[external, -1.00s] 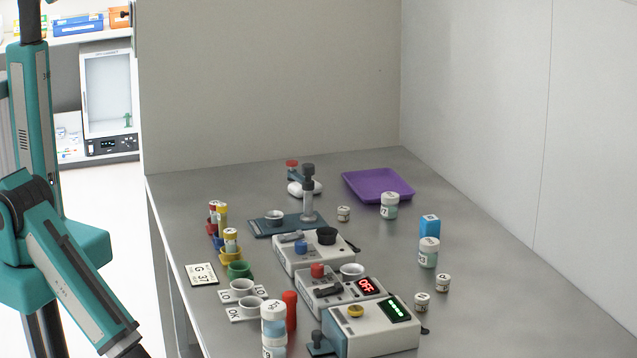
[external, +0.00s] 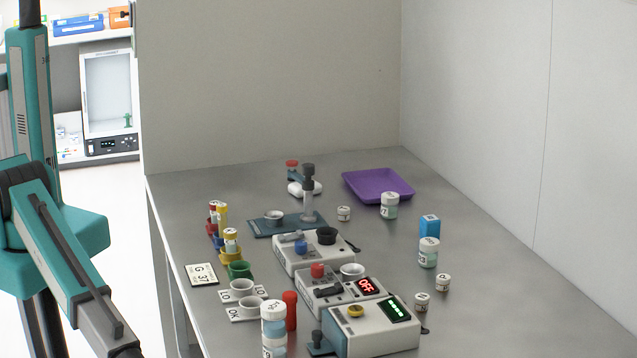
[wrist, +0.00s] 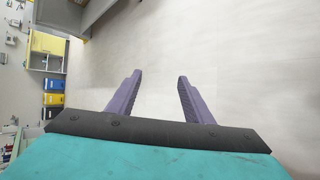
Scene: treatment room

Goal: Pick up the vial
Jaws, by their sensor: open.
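Several vial-like containers stand on the table, and I cannot tell which one is the task's vial. A capped vial with pale blue contents (external: 273,324) stands at the front of the table. Similar white-capped ones stand at the right (external: 429,252) and near the purple tray (external: 389,206). Small tubes with red and yellow caps (external: 222,214) stand in holders at the left. My gripper (wrist: 157,88) shows in the wrist view with its two purple fingers apart and nothing between them. It faces bare floor. In the external view it is out of sight below the frame.
The grey table (external: 490,300) has a wall behind and one at right. Grey devices (external: 370,330) fill its front middle. A purple tray (external: 378,185) lies at the back. Open floor separates my arm from the table's left edge. Coloured bins (wrist: 54,98) show in the wrist view.

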